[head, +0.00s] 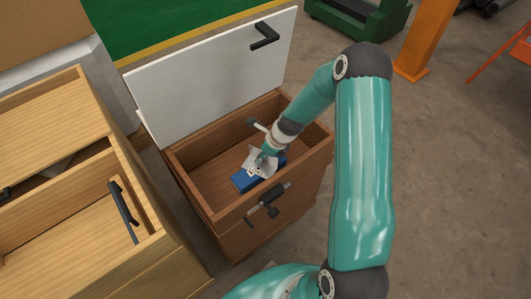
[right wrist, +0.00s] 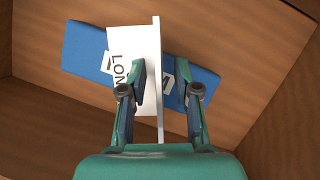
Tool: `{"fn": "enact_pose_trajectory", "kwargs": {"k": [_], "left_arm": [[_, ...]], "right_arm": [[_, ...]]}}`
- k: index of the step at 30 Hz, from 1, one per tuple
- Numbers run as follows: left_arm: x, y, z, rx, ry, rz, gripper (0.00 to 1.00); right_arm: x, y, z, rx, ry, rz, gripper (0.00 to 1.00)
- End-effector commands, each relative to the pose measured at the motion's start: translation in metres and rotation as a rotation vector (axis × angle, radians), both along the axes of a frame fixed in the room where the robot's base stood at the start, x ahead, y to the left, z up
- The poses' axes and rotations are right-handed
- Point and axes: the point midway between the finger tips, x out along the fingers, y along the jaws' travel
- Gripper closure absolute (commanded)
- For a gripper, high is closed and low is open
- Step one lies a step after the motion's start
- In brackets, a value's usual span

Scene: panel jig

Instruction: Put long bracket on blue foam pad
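The blue foam pad (head: 242,184) lies on the floor of the open brown wooden box (head: 190,178). It also shows in the right wrist view (right wrist: 82,50), with part of a white label. The long bracket (head: 264,162) is pale, with a "LON…" label and an upright flange in the right wrist view (right wrist: 156,45). It overlaps the pad; whether it touches it all along I cannot tell. My right gripper (right wrist: 162,82) is open, its fingers on either side of the flange, with a gap at the right finger. It reaches down into the box (head: 262,158). My left gripper is not in view.
A white panel (head: 205,85) with a black handle (head: 265,36) stands upright behind the box. The box walls surround my right gripper closely. Pale wooden drawers (head: 75,210) stand at left. Open floor (head: 455,180) lies to the right.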

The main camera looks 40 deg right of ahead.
Motion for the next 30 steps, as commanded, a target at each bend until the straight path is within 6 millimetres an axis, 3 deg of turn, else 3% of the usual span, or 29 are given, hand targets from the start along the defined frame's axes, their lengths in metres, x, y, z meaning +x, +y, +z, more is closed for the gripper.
{"fn": "enact_pose_trajectory", "kwargs": {"k": [8, 21, 30], "left_arm": [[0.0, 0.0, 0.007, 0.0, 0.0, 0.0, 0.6], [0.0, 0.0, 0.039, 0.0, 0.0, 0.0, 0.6], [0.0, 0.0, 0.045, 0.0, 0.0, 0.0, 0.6]], "right_arm": [[-0.003, -0.002, 0.014, -0.001, -0.001, -0.002, 0.69], [-0.033, -0.012, 0.091, -0.002, -0.002, -0.002, 0.69], [-0.043, -0.014, 0.112, 0.0, 0.0, -0.001, 0.69]]}}
